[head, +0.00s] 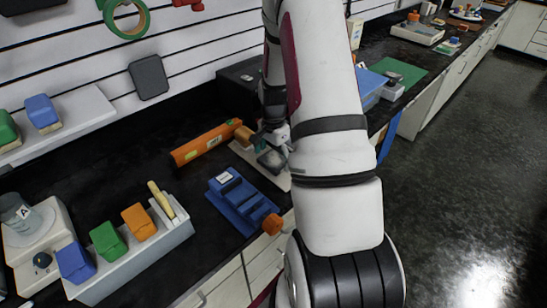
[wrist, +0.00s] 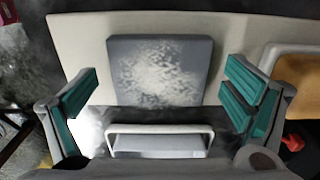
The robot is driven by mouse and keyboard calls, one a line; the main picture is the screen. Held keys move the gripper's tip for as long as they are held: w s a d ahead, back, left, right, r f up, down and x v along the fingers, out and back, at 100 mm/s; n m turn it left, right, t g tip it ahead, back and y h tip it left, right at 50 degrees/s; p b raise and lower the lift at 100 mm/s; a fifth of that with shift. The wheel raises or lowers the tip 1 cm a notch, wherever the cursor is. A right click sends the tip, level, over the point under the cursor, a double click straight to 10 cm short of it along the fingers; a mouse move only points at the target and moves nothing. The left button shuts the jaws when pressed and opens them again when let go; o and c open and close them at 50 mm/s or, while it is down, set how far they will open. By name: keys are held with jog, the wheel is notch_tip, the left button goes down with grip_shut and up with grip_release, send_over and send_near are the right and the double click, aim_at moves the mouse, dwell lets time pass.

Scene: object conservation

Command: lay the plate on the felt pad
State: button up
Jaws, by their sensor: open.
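A flat dark grey square plate (wrist: 160,70) with pale, dusty speckles lies on a light beige board (wrist: 75,38) in the wrist view. In the head view the plate (head: 271,160) shows only partly beneath my gripper (head: 275,137). My gripper, with teal finger pads, also shows in the wrist view (wrist: 162,100). Its fingers are open and apart on either side of the plate's near part, with nothing between them. A flat green mat (head: 408,75) lies farther along the bench and may be the felt pad; its material cannot be told.
An orange level-like bar (head: 200,148) and a blue fixture with an orange knob (head: 240,203) lie near the gripper. A white rack (head: 137,257) with coloured blocks stands at front left. A blue box (head: 368,84) stands beside the green mat.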

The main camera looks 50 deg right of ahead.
aim_at(273, 160)
notch_tip(273, 160, up, 12)
jog(key=b, duration=0.2)
jog(key=a+r+n+t, duration=0.1)
jog(key=a+r+n, duration=0.3)
jog(key=a+r, duration=0.4)
jog(key=s+a+r+n+t, duration=0.2)
jog(key=s+a+r+n, duration=0.4)
jog(key=a, duration=0.4)
jog(key=s+a+r+n+t, duration=0.2)
jog(key=s+a+r+n, duration=0.4)
jog(key=a, duration=0.4)
jog(key=s+n, duration=0.1)
jog(key=n, duration=0.1)
jog(key=shift+s+a+r+n, duration=0.15)
jog(key=shift+s+a+n, duration=0.1)
jog(key=shift+n, duration=0.05)
